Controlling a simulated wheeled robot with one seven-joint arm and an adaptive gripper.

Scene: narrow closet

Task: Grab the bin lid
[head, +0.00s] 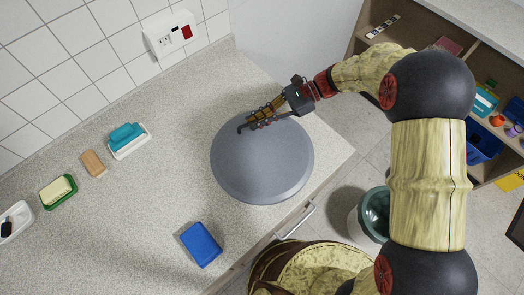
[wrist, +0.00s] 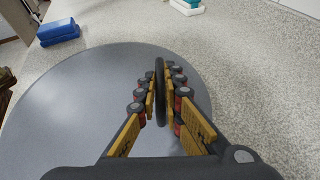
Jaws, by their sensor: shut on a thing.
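The bin lid (head: 262,165) is a large round grey disc over the right end of the speckled counter. It also fills much of the wrist view (wrist: 80,95). I cannot tell whether it rests on the counter or is slightly above it. My gripper (head: 256,120) is at the lid's upper edge in the head view. In the wrist view my gripper (wrist: 160,80) has its fingers on both sides of the lid's thin dark upright handle (wrist: 160,95), shut on it. The fingers hide part of the handle.
A blue block (head: 201,244) lies near the counter's front edge. A teal-topped brush (head: 128,138), a wooden block (head: 93,163) and a soap dish (head: 59,191) lie further left. An open bin (head: 374,213) stands on the floor. Shelves (head: 486,75) are at right.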

